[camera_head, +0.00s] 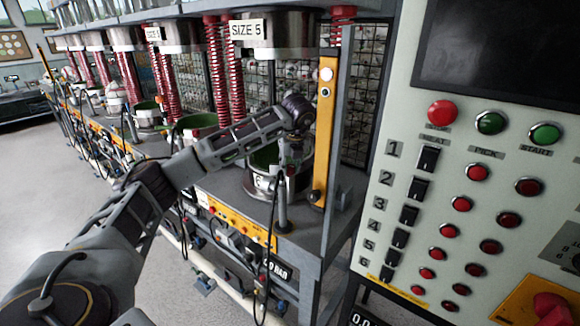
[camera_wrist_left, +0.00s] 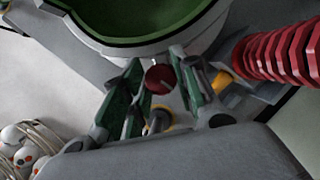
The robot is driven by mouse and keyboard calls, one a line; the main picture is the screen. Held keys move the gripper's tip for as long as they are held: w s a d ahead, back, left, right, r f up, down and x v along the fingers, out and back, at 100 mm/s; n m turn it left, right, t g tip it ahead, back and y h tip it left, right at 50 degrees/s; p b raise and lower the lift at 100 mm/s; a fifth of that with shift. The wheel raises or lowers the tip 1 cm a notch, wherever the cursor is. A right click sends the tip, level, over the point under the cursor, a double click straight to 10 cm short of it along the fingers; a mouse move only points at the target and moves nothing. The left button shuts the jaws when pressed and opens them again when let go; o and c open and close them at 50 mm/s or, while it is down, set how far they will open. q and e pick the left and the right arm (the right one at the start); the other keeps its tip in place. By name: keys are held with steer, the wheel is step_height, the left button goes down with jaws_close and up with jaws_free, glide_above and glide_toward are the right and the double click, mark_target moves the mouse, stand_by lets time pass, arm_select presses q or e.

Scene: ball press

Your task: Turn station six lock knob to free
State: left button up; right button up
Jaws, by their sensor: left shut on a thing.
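The station six mould (camera_head: 290,185), a metal cup with a green inside, sits on the press bench at the near end of the row. A dark red round knob (camera_wrist_left: 158,79) shows in the left wrist view, just outside the rim of the green-lined cup (camera_wrist_left: 150,45). My left gripper (camera_wrist_left: 165,82) has its fingers on either side of this knob and is shut on it. In the head view my left gripper (camera_head: 289,155) is at the station six mould, and the knob is hidden there. I cannot read the knob's lock setting. My right gripper is out of view.
A yellow post (camera_head: 323,140) and red springs (camera_head: 233,75) stand close around the station; a red spring (camera_wrist_left: 285,50) also shows in the left wrist view. A control panel (camera_head: 470,140) with buttons and switches stands at right. The floor at left is clear.

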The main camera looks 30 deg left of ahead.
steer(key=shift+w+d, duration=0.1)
arm_select(q)
steer(key=o, duration=1)
steer(key=shift+v, duration=1.05)
steer(key=v, duration=1)
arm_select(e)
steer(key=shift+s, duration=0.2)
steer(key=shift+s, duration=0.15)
